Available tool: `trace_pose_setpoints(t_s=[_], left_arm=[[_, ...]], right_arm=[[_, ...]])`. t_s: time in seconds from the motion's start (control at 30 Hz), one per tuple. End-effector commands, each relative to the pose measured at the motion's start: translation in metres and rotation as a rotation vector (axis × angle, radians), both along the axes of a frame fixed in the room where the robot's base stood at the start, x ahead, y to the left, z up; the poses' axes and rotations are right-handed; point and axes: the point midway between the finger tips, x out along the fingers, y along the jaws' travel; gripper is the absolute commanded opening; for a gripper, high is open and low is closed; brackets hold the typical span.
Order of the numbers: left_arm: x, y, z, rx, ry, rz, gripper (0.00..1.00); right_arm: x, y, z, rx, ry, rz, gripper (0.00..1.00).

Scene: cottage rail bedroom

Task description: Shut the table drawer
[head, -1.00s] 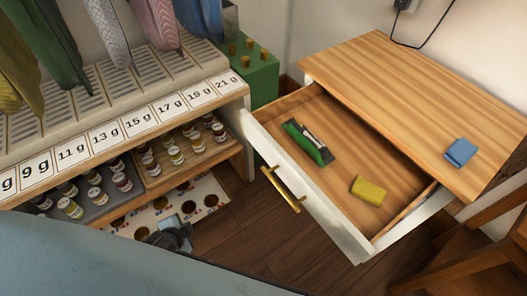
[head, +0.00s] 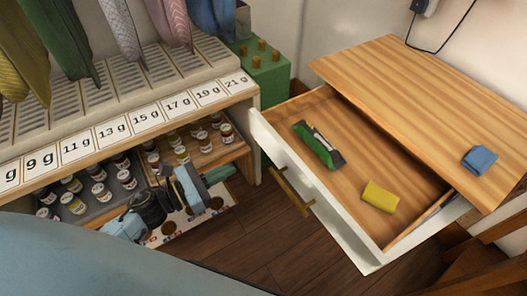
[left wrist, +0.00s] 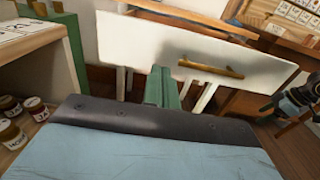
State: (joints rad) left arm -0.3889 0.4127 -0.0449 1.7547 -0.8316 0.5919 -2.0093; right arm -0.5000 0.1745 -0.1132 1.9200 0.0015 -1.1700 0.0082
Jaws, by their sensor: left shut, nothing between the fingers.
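The table drawer (head: 338,222) stands well open from the wooden table (head: 410,95), with a white front and a brass handle (head: 292,193). A green-and-black packet (head: 319,146) and a yellow block (head: 380,196) lie inside it. In the left wrist view the white drawer front (left wrist: 150,42) spans the upper middle, with its handle (left wrist: 210,69) right of centre. My left gripper (head: 220,174) is shut and empty, left of the drawer front and apart from it in the head view. Its green fingers (left wrist: 161,86) point toward the front in the left wrist view.
A shelf with several small jars (head: 97,190) and a number-labelled rail (head: 120,130) stands at the left, close to my left gripper. A green box (head: 262,68) is behind. A blue cloth-like item (head: 480,159) lies on the tabletop. A dark mechanical part (left wrist: 297,98) shows at right.

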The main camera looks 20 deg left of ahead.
Motion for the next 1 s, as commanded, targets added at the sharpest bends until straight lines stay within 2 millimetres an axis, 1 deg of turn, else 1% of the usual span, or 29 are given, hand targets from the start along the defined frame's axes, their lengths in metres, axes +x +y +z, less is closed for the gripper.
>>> trace_pose_setpoints(t_s=[0.03, 0.3, 0.5, 0.7, 1.0], left_arm=[[0.009, -0.007, 0.001, -0.002, -0.004, -0.002, 0.00], [0.056, -0.042, 0.000, -0.003, -0.001, 0.001, 0.00], [0.080, -0.062, 0.000, -0.003, 0.001, 0.002, 0.00], [0.090, -0.070, -0.001, -0.003, 0.004, 0.002, 0.00], [0.091, -0.070, -0.001, -0.003, 0.004, 0.003, 0.00]], right_arm=[[0.000, 0.001, 0.001, 0.001, -0.002, 0.000, 0.67], [0.002, 0.004, 0.007, 0.006, -0.004, 0.000, 0.67], [0.004, 0.007, 0.015, 0.011, -0.012, 0.001, 0.67], [0.000, 0.009, 0.018, 0.014, -0.007, 0.002, 0.67], [0.001, 0.010, 0.020, 0.014, -0.012, 0.002, 0.67]])
